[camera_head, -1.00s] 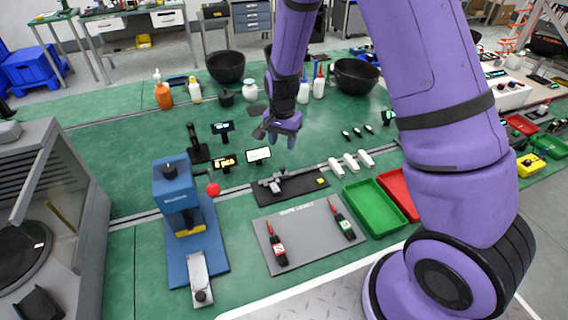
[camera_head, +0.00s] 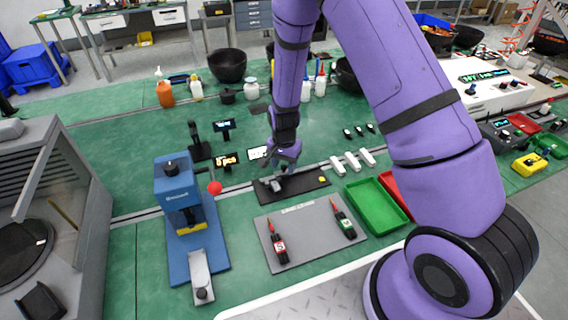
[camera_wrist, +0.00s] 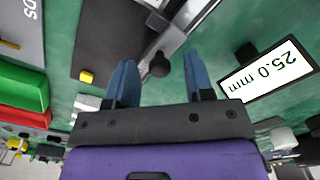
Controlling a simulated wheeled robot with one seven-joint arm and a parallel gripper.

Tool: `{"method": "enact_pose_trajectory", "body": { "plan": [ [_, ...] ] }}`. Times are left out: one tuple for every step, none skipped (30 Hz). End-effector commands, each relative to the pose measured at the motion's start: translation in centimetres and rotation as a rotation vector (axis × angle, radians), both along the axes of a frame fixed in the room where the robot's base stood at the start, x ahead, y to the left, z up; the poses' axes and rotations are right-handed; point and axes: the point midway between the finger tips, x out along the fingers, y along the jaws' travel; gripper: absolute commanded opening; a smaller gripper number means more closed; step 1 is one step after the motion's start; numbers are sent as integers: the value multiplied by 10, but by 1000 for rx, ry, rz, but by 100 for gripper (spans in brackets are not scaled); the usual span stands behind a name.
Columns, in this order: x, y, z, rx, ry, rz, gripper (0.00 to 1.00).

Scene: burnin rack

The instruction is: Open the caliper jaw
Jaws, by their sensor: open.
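The grey caliper lies on a black mat (camera_head: 307,184) in the middle of the green bench. In the head view my gripper covers most of the caliper (camera_head: 275,186). In the wrist view the caliper's beam (camera_wrist: 182,28) runs up to the right, and a dark round knob (camera_wrist: 160,66) sits between my fingers. My gripper (camera_wrist: 160,62) is open, its blue fingers on either side of the knob with gaps showing. In the head view my gripper (camera_head: 279,168) is low over the mat. A white display (camera_wrist: 266,72) reads 25.0 mm.
A blue press (camera_head: 178,192) with a red ball stands left. A green tray (camera_head: 376,207) is right. Small displays stand behind the mat.

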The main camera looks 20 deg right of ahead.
Motion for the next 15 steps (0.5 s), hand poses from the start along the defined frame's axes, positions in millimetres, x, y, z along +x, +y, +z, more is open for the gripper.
{"method": "enact_pose_trajectory", "body": {
  "plan": [
    [0,0,0,0,0,0,48],
    [0,0,0,0,0,0,48],
    [0,0,0,0,0,0,41],
    [0,0,0,0,0,0,34],
    [0,0,0,0,0,0,27],
    [0,0,0,0,0,0,18],
    [0,0,0,0,0,0,11],
    [0,0,0,0,0,0,4],
    [0,0,0,0,0,0,0],
    [0,0,0,0,0,0,0],
    [0,0,0,0,0,0,0],
    [0,0,0,0,0,0,0],
    [0,-1,0,0,0,-1,0],
    [0,-2,0,0,0,-1,0],
    [0,-6,0,0,0,-2,0]
  ]
}}
